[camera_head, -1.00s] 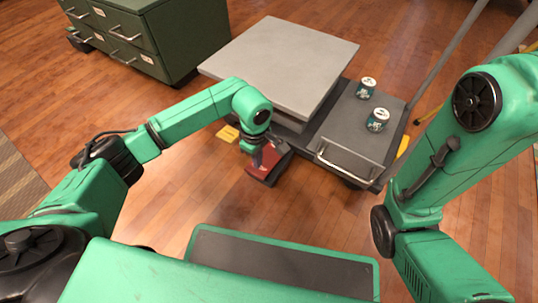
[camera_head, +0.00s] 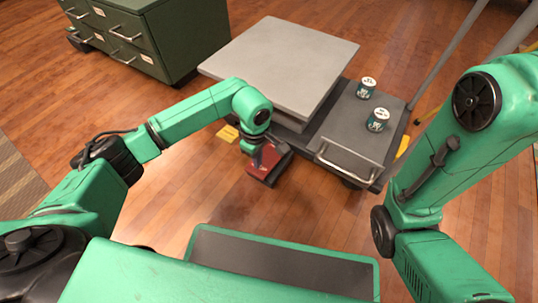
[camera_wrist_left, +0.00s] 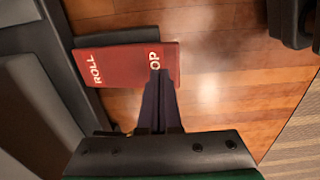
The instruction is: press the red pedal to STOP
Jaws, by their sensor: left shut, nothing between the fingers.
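The red pedal (camera_head: 259,172) sticks out low at the near left corner of a flat cart. In the left wrist view the red pedal (camera_wrist_left: 124,66) reads "ROLL" at its left end and "OP" at its right end, the rest of that word being hidden behind my fingers. My left gripper (camera_wrist_left: 159,76) is shut and empty, with its fingertips over the "OP" end. In the head view my left gripper (camera_head: 265,156) points down at the pedal. I cannot tell whether the tips touch it. My right arm shows at the right, but its gripper is out of view.
The cart's dark deck (camera_head: 345,125) carries a raised grey platform (camera_head: 285,62) and two small cans (camera_head: 367,88). A metal handle (camera_head: 348,160) lies across its near side. A green drawer cabinet (camera_head: 150,38) stands at the back left. The wooden floor left of the pedal is clear.

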